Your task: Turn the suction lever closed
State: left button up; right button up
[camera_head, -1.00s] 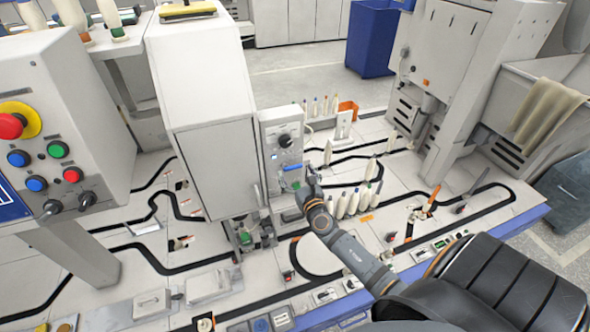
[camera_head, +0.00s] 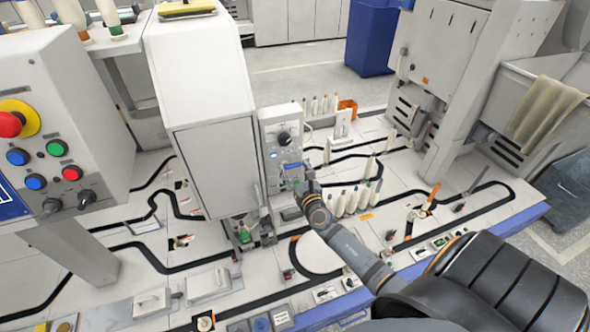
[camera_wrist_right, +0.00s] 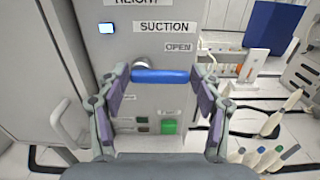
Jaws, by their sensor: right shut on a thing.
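The suction lever is a blue bar (camera_wrist_right: 160,76) on the grey panel (camera_wrist_right: 150,22), below the SUCTION label. It lies horizontal in the right wrist view, with the OPEN label (camera_wrist_right: 178,48) above its right end. My right gripper (camera_wrist_right: 160,84) has one finger at each end of the bar and is shut on it. Another label below the bar is partly hidden by the right finger. In the head view my right gripper (camera_head: 298,184) is at the front of the panel box (camera_head: 281,128), and its fingertips are hard to make out. My left gripper is not in view.
A tall white cabinet (camera_head: 215,160) stands left of the panel box. Several bobbins (camera_head: 355,200) stand close to the right of my right gripper. A black track (camera_head: 400,245) runs over the white deck. A control box with buttons (camera_head: 65,110) is at the far left.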

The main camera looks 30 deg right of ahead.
jog(key=shift+w+a+f+m+b, duration=0.1)
jog(key=shift+a+f+m+b, duration=0.3)
jog(key=shift+m+b, duration=2.05)
jog(key=shift+a+f+m+b, duration=0.1)
jog(key=shift+f+m+b, duration=0.95)
jog(key=shift+m, duration=2.35)
jog(key=shift+w+a+f+m+b, duration=0.1)
jog(key=shift+a+m+b, duration=0.15)
jog(key=shift+m+b, duration=2.35)
jog(key=shift+m+p, duration=0.3)
jog(key=shift+m, duration=0.35)
jog(key=o, duration=1.2)
jog(key=shift+c, duration=0.2)
jog(key=v, duration=1.2)
